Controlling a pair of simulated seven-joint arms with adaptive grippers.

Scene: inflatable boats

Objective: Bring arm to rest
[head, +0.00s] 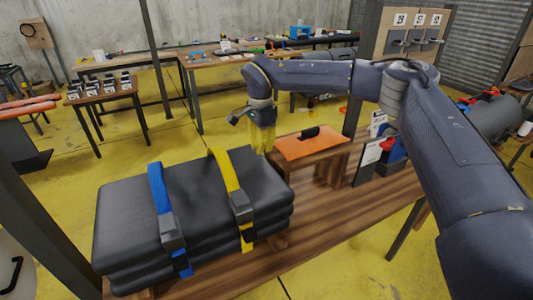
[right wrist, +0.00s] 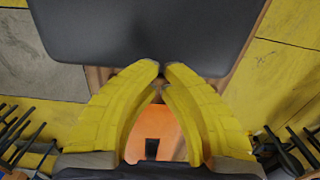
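My right arm reaches in from the right in the head view. Its gripper (head: 262,143) has yellow fingers and hangs downward behind the far edge of the black folded stack. In the right wrist view the fingertips of this gripper (right wrist: 161,66) come together with nothing held between them. The black stack (head: 205,203) lies on the wooden table (head: 345,232) and also shows in the right wrist view (right wrist: 145,28). A blue strap (head: 160,195) and a yellow strap (head: 229,180) with buckles go around it. My left gripper is not in view.
An orange case (head: 308,145) with a black handle lies on a small wooden stand just right of my right gripper. Cards and a blue-and-red item (head: 391,148) stand at the table's right end. Other tables stand farther back. The table's front right is bare.

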